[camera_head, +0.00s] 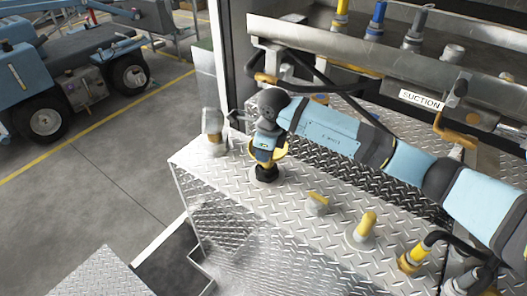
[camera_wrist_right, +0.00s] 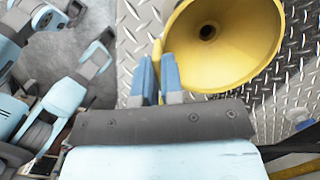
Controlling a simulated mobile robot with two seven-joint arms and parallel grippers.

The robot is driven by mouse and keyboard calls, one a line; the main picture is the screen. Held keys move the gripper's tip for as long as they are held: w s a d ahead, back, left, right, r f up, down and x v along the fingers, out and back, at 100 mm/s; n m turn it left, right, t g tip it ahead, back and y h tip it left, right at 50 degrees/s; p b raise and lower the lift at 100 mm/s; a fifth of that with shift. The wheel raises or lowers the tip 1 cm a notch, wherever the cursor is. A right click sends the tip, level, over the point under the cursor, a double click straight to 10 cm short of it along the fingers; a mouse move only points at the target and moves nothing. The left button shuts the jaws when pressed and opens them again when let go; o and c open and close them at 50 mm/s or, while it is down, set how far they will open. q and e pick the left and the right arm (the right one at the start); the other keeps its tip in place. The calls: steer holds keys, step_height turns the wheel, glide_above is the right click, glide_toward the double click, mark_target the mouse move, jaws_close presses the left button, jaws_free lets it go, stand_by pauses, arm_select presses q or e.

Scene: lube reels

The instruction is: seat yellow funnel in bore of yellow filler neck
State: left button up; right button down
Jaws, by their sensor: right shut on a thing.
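The yellow funnel (camera_wrist_right: 225,60) has its wide mouth toward the right wrist camera, with a dark hole at its centre. My right gripper (camera_wrist_right: 158,85) is shut on a yellow part at the funnel's edge. In the head view the funnel (camera_head: 282,149) is mostly hidden behind my right gripper (camera_head: 265,150). It appears directly above a dark round fitting (camera_head: 265,173) on the deck; I cannot tell whether its spout is inside that fitting. I cannot tell which fitting is the yellow filler neck.
The tread-plate deck (camera_head: 300,235) carries a grey capped fitting (camera_head: 213,130), a small yellow-topped piece (camera_head: 317,203), a yellow cone on a grey base (camera_head: 363,230) and a yellow-banded fitting (camera_head: 412,260). A metal rail with a SUCTION label (camera_head: 422,100) runs behind my arm.

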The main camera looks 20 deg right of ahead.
steer(key=shift+f+b, duration=0.25)
steer(key=shift+b, duration=0.1)
steer(key=c, duration=1.3)
jaws_free()
steer(key=shift+o, duration=0.2)
steer(key=shift+r, duration=0.15)
steer(key=shift+r+p, duration=0.25)
steer(key=shift+p, duration=0.15)
steer(key=shift+r, duration=0.35)
step_height(320, 180, up, 11)
steer(key=s+d+b, duration=0.1)
steer(key=shift+d+b, duration=0.25)
steer(key=shift+b, duration=0.1)
